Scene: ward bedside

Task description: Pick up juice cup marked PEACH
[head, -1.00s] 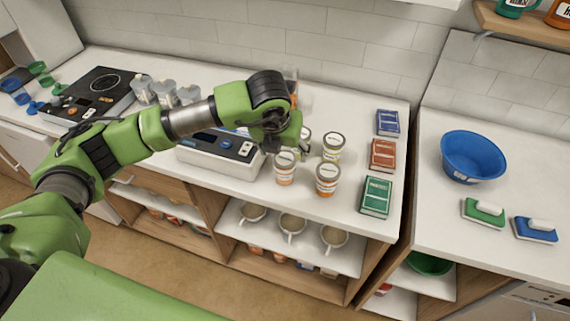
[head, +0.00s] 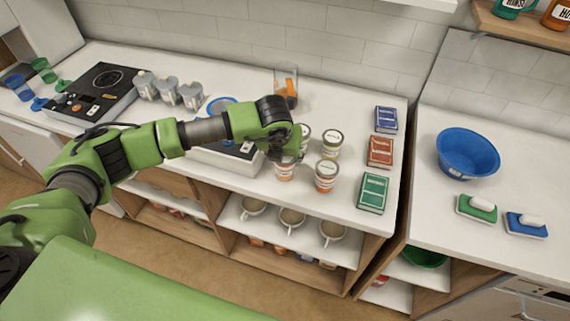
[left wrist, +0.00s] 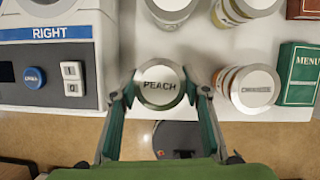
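The PEACH cup (left wrist: 160,84) has a pale round lid with its name on top and stands upright on the counter. In the left wrist view it sits between the two fingers of my left gripper (left wrist: 161,88), which are spread with one at each side, close to the lid. In the head view the gripper (head: 288,156) is over the front-left cup (head: 284,172) of a small cluster and hides its top. My right gripper is not in view.
Other lidded cups stand close by, one at the right (head: 326,176) and one behind (head: 331,145). A scale-like device (left wrist: 48,60) marked RIGHT is to the left. Green (head: 373,192), red (head: 380,151) and blue (head: 386,119) boxes or books lie to the right. The counter's front edge is near.

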